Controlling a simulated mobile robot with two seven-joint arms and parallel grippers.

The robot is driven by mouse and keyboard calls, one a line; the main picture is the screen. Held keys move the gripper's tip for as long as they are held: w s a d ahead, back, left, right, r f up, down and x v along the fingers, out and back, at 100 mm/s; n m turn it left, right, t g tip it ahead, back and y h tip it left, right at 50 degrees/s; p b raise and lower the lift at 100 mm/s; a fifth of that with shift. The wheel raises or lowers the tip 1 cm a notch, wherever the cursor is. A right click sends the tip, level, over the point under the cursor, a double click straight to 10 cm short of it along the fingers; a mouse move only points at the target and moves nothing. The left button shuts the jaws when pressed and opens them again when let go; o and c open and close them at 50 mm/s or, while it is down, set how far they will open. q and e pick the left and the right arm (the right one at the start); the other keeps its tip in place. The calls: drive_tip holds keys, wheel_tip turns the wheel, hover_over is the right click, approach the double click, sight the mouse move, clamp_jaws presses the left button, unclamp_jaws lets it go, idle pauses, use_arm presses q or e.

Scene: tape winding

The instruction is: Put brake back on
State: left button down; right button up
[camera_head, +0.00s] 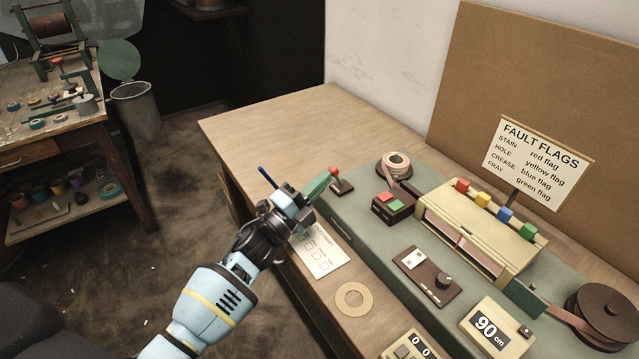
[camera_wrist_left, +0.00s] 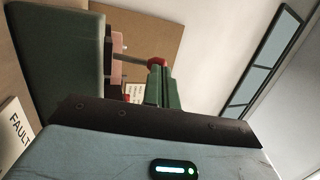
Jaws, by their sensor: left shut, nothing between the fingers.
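The brake lever is a short metal stem with a red knob (camera_head: 334,171) on a small dark base plate at the near-left end of the grey-green machine bed (camera_head: 349,232). Its knob also shows in the left wrist view (camera_wrist_left: 156,63), with the stem running left from it. My left gripper (camera_head: 323,183) is shut with nothing between its green fingers. The fingertips are right beside the knob; I cannot tell whether they touch it. In the left wrist view the fingers (camera_wrist_left: 158,88) partly overlap the knob. My right gripper is not in view.
A tape roll (camera_head: 395,163), a red and green button box (camera_head: 393,207) and a cream box with coloured flags (camera_head: 478,225) stand on the bed. The table's far-left part (camera_head: 290,125) is bare.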

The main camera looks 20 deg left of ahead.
sight(332, 169)
use_arm(q)
drive_tip(key=shift+w+d+r, duration=0.1)
drive_tip(key=shift+w+r, duration=0.05)
drive_tip(key=shift+r, duration=0.15)
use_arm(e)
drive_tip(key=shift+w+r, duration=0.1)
use_arm(q)
drive_tip(key=shift+w+d+r, duration=0.25)
drive_tip(key=shift+w+r, duration=0.05)
drive_tip(key=shift+r, duration=0.1)
drive_tip(key=shift+x, duration=1)
drive_tip(key=shift+s+d+r, duration=0.1)
drive_tip(key=shift+s+r, duration=0.05)
drive_tip(key=shift+r, duration=0.05)
